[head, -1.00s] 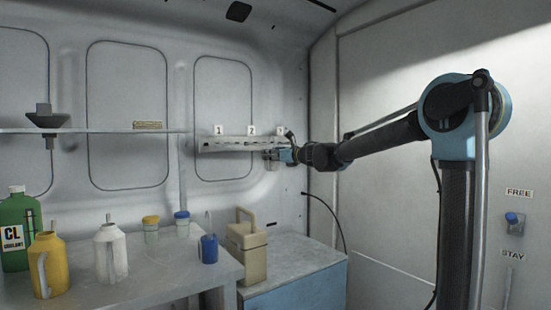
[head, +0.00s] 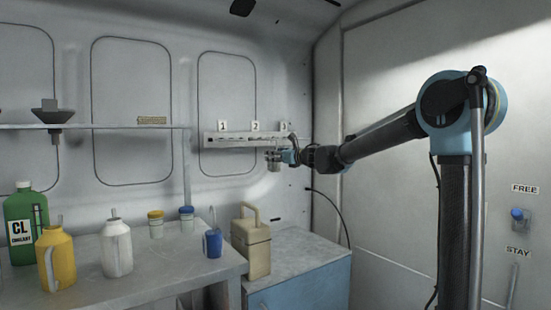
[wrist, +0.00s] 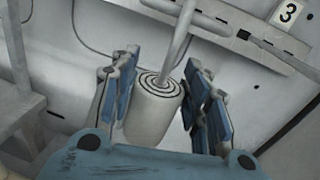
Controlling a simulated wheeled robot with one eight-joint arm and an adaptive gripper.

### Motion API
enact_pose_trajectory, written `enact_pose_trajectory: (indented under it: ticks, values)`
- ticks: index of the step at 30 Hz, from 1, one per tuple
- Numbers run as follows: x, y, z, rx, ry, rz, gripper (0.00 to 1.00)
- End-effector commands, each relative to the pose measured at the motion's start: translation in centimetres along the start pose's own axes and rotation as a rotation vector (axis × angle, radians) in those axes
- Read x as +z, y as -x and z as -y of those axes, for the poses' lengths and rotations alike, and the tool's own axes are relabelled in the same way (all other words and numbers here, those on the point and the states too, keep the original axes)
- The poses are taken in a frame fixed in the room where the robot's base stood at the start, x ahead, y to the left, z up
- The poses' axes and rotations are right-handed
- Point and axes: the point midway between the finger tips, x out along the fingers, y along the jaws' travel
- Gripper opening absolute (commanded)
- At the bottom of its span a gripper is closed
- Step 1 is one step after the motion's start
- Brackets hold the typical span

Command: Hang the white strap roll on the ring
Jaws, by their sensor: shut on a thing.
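The white strap roll (wrist: 153,113) sits between the fingers of my gripper (wrist: 164,72) in the wrist view, tilted, its spiral end facing up. My gripper is shut on it. A grey metal rod (wrist: 180,45) with a curved loop at its upper part meets the roll's spiral end near the centre. I cannot tell whether this is the ring or how far it passes into the roll. In the head view, my gripper (head: 286,156) is below the right end of the wall rail, and the roll (head: 273,163) shows small and pale at its left.
The pale wall rail (head: 230,140) carries number tags 1, 2 and 3; tag 3 (wrist: 287,13) is close in the wrist view. A beige can (head: 251,245), a blue cup (head: 212,244) and several bottles stand below. The blue cabinet's top (head: 300,262) is mostly clear.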

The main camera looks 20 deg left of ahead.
Motion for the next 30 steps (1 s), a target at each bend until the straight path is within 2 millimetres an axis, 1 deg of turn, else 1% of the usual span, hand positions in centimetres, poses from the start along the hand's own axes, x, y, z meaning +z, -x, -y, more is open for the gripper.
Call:
enact_pose_trajectory:
  ticks: [1,2,3,4,13,17,20,23,30]
  values:
    - [0.0,0.0,0.0,0.000,0.000,0.000,0.47]
    - [0.0,0.0,0.0,0.000,0.000,0.000,0.54]
    - [0.0,0.0,0.0,0.000,0.000,0.000,0.63]
    - [0.0,0.0,0.0,0.000,0.000,0.000,0.67]
    - [0.0,0.0,0.0,0.000,0.000,0.000,0.67]
    - [0.0,0.4,0.1,-0.001,0.000,0.000,0.67]
    - [0.0,1.4,0.1,-0.002,0.000,0.000,0.67]
    - [0.0,2.7,0.1,-0.001,0.000,0.000,0.67]
    - [-0.1,6.6,0.2,-0.002,-0.001,-0.001,0.67]
